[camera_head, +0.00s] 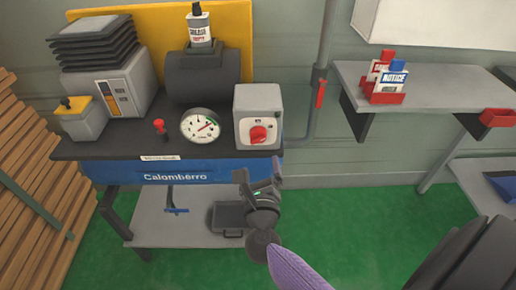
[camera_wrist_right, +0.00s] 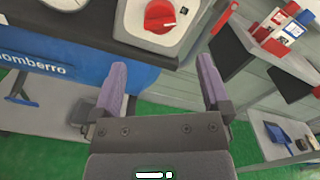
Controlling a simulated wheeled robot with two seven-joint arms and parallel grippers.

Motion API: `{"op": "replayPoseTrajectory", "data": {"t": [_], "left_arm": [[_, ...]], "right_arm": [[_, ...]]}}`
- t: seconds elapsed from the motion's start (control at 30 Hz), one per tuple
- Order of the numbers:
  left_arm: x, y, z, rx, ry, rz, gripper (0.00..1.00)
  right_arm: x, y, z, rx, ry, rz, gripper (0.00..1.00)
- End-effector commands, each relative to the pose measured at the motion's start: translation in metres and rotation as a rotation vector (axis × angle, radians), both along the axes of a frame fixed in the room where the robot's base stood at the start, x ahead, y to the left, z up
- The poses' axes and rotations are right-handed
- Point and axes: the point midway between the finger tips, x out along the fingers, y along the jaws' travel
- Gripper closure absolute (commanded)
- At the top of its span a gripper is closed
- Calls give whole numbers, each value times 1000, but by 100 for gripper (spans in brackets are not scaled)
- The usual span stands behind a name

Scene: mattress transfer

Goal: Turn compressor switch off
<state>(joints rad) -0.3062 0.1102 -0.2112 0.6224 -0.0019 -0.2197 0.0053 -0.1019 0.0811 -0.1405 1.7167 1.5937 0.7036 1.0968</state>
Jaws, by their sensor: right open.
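The compressor switch is a red rotary knob (camera_head: 258,134) on the front of a light grey box (camera_head: 259,103) at the right end of the compressor bench. The knob also shows at the top of the right wrist view (camera_wrist_right: 160,15). My right gripper (camera_head: 258,178) is below and in front of the switch box, apart from it. In the right wrist view its two purple-padded fingers (camera_wrist_right: 162,85) stand wide apart with nothing between them, and the knob lies beyond the fingertips. My left gripper is not in view.
A round pressure gauge (camera_head: 200,126) and a small red valve (camera_head: 159,126) sit left of the switch box. A blue panel (camera_head: 180,171) fronts the bench. A wall shelf (camera_head: 430,86) with a red card holder is at right. Green floor is open between.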

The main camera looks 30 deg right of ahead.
Motion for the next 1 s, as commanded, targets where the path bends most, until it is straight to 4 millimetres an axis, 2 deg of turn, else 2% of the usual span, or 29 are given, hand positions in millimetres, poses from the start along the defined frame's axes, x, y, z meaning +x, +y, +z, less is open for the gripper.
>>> {"op": "replayPoseTrajectory", "data": {"t": [0.23,0.4,0.53,0.77,0.8,1.0], "left_arm": [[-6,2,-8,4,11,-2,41],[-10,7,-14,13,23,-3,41],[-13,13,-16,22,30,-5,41],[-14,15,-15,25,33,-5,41],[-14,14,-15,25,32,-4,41],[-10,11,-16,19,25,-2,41]], "right_arm": [[49,-30,0,-3,-2,1,3],[72,-44,0,-5,2,2,3],[79,-48,1,-4,2,1,3],[80,-49,1,-4,3,2,3],[80,-49,1,-4,3,2,5],[80,-49,1,-5,4,3,47]]}}
